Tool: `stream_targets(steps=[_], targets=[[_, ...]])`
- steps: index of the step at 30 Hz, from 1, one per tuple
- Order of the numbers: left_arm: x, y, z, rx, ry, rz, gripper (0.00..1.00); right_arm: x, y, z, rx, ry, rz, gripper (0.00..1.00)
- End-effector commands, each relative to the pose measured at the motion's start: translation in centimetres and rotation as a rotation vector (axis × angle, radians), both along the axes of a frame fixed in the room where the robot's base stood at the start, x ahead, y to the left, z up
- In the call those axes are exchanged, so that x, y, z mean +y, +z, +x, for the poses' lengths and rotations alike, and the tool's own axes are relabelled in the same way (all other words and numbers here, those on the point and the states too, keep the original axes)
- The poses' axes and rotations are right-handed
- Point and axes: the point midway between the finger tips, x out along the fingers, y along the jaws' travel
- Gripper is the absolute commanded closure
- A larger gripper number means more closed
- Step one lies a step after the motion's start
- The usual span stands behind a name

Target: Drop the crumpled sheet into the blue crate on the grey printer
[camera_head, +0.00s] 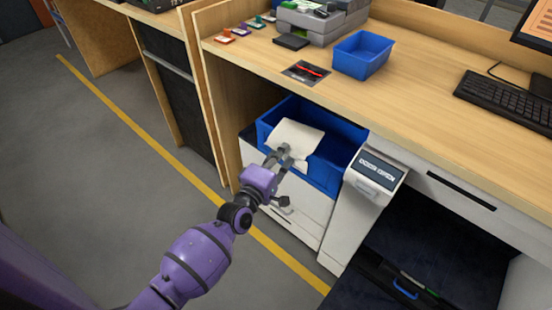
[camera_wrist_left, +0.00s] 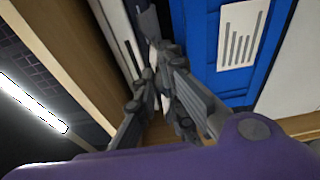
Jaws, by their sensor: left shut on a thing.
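My left gripper (camera_head: 284,155) is shut on the crumpled sheet (camera_head: 298,136), a pale creased piece of paper. In the head view the sheet overlaps the opening and near rim of the blue crate (camera_head: 325,176); its exact height over the crate is hard to tell. The crate sits on the grey printer (camera_head: 297,211), a pale box under the counter. In the left wrist view the gripper's fingers (camera_wrist_left: 158,48) are close together, and the blue crate (camera_wrist_left: 198,42) stands beside them. I cannot clearly pick out the sheet there. My right gripper is not in view.
A smaller blue bin (camera_head: 362,56) stands on the wooden counter (camera_head: 420,105) above. A white device with a dark panel (camera_head: 376,170) stands right of the crate. A keyboard (camera_head: 505,101) lies at right. Grey floor (camera_head: 95,165) is clear at left.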

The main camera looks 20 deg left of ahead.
Motion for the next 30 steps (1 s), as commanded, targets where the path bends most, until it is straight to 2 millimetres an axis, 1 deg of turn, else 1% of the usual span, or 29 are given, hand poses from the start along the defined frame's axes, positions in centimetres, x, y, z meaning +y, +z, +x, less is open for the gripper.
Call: stream_targets(steps=[6,22,30], targets=[[-0.8,-0.5,2.1,0.0,0.001,-0.002,1.0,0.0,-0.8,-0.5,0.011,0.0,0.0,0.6],[-2.6,-1.1,7.0,0.0,0.001,-0.002,1.0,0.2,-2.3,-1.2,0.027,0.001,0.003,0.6],[-3.5,-1.5,9.5,0.0,0.0,-0.001,1.0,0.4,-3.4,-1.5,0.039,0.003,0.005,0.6]])
